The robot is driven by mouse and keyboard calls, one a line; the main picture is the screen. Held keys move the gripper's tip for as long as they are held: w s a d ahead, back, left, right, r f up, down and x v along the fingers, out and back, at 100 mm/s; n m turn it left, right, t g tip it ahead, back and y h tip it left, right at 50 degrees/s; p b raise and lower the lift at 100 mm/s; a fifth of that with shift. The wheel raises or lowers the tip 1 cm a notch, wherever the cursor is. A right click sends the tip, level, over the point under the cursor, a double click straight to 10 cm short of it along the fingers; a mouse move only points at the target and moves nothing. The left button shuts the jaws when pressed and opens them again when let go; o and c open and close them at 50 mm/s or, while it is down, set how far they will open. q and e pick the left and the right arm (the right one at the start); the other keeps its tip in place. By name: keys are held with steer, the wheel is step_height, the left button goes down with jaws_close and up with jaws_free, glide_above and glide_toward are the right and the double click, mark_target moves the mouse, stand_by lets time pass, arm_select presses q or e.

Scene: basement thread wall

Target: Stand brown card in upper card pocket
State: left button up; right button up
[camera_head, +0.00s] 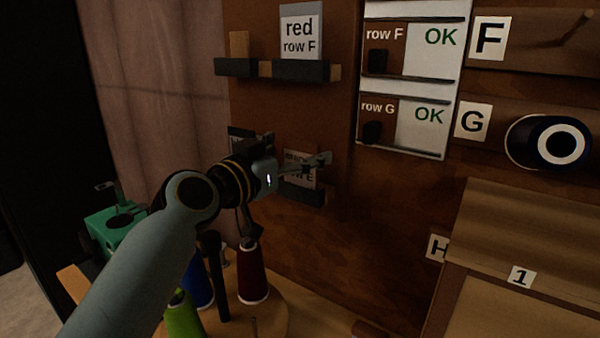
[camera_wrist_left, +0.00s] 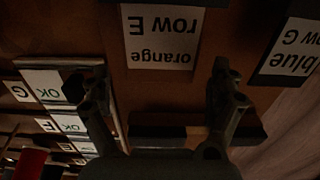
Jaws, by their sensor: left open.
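My left gripper (camera_head: 318,162) is open in front of the lower card pocket on the brown wall. In the left wrist view its fingers stand wide apart (camera_wrist_left: 158,88) with nothing held between them. A white card reading "orange row E" (camera_wrist_left: 163,40) shows upside down beyond the fingers; in the head view this card (camera_head: 300,172) is partly hidden by the gripper. The upper pockets are dark blocks on a ledge; the right one (camera_head: 300,71) holds a "red row F" card (camera_head: 300,32), the left one (camera_head: 236,68) shows no white card. I cannot make out a card marked brown.
A "blue row G" card (camera_wrist_left: 292,50) is at the right of the wrist view. A white board (camera_head: 410,78) with "row F" and "row G" slots hangs to the right. Thread cones, one of them dark red (camera_head: 252,272), stand on a round wooden stand below my arm.

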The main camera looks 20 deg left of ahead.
arm_select(q)
steer(key=c, duration=0.9)
steer(key=shift+o, duration=0.2)
steer(key=shift+r+p, duration=2)
steer(key=shift+r, duration=0.5)
